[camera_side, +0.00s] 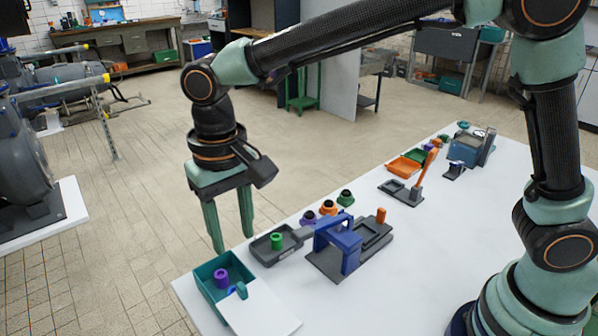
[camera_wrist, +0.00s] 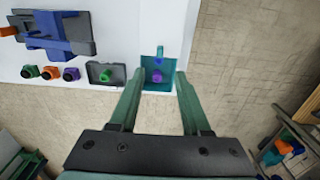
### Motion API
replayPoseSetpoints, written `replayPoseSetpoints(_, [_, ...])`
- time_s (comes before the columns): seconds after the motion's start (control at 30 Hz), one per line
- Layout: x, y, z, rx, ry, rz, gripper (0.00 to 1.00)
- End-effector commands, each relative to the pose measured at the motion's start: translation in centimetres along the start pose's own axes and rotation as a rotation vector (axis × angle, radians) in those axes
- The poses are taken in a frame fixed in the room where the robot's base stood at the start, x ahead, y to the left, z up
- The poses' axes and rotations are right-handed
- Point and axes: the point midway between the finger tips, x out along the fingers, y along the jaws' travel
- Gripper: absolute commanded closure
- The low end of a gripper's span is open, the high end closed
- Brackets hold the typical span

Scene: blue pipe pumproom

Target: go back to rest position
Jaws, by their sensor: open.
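My gripper (camera_side: 231,232) is open and empty, pointing down near the table's far left end. It hangs above and just beyond a teal tray (camera_side: 205,271) that holds a purple cylindrical piece (camera_side: 221,278). In the wrist view my gripper (camera_wrist: 158,82) has its two green fingers apart, with the teal tray (camera_wrist: 149,84) and the purple piece (camera_wrist: 157,76) showing between and beyond the tips. Nothing is between the fingers.
A grey tray (camera_side: 262,250) with a green piece (camera_side: 277,240) stands beside the teal tray. A blue arch fixture (camera_side: 338,242) stands right of it, with small dark-topped parts (camera_side: 328,208) behind. An orange lever (camera_side: 427,167) rises farther right. Open floor (camera_side: 130,210) lies beyond the table.

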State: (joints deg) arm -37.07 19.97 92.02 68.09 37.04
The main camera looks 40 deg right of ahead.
Motion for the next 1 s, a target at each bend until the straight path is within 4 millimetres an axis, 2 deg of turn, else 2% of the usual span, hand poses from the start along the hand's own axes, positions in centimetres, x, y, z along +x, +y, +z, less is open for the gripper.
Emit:
replayPoseSetpoints(0.07, [-0.2,0.4,-0.1,0.002,0.005,-0.004,0.53])
replayPoseSetpoints(0.17, [-1.2,2.0,-0.4,0.005,0.026,-0.018,0.53])
replayPoseSetpoints(0.37, [-4.2,8.6,-0.5,0.01,0.124,-0.063,0.53])
replayPoseSetpoints(0.6, [-6.4,16.8,1.4,0.01,0.267,-0.079,0.53])
replayPoseSetpoints(0.8, [-6.6,22.4,3.9,0.009,0.388,-0.054,0.53])
replayPoseSetpoints(1.0, [-6.0,25.6,6.0,0.005,0.468,-0.016,0.53])
